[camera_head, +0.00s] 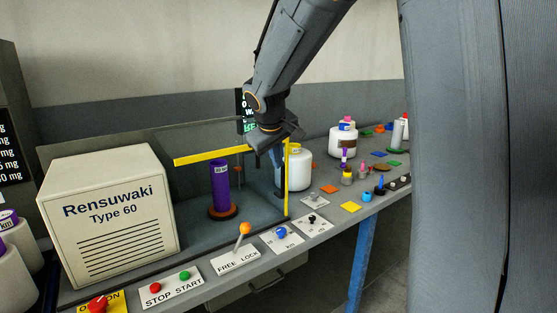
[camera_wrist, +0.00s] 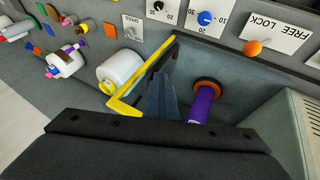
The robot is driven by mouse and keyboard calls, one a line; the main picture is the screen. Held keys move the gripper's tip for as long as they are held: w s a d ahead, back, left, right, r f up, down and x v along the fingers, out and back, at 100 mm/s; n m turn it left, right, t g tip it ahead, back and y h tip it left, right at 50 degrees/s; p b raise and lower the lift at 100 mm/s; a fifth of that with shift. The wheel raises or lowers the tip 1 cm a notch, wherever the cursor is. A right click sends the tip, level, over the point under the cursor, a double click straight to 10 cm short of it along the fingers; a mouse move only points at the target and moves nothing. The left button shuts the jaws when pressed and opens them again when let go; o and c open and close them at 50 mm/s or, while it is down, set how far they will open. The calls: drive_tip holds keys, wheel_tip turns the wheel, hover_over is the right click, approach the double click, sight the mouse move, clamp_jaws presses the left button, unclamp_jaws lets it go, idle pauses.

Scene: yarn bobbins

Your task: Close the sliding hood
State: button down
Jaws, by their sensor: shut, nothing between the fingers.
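The sliding hood (camera_head: 287,190) shows as a yellow-edged frame with a horizontal bar at the top left and an upright on the right. Its yellow edge also shows in the wrist view (camera_wrist: 143,78). My gripper (camera_head: 278,188) is shut and empty, pointing down just left of the yellow upright. In the wrist view my gripper (camera_wrist: 163,88) lies right of the yellow edge, close to it; I cannot tell whether they touch. A purple bobbin (camera_head: 220,176) stands upright on a brown-orange base in the bay, and shows in the wrist view (camera_wrist: 201,105).
The cream Rensuwaki machine box (camera_head: 108,215) stands left of the bay. An orange-knobbed FREE LOCK lever (camera_head: 245,229), buttons and knobs line the front panel. A white spool (camera_head: 297,167) stands right of the upright. Several small coloured items crowd the bench further right.

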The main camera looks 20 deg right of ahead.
drive_tip(key=shift+d+r, duration=0.1)
drive_tip(key=shift+d, duration=0.1)
drive_tip(key=s+a+r+b, duration=0.2)
drive_tip(key=s+a+r, duration=0.5)
drive_tip(key=r, duration=0.1)
drive_tip(key=s+f+m+g+y, duration=0.1)
drive_tip(key=s+f+g, duration=0.2)
drive_tip(key=s+f, duration=0.8)
drive_tip(key=s+f+m+g+y, duration=0.2)
drive_tip(key=s+f, duration=0.9)
drive_tip(key=f, duration=0.5)
drive_tip(key=shift+s+g, duration=0.15)
drive_tip(key=shift+g, duration=0.25)
drive_tip(key=shift+a, duration=0.1)
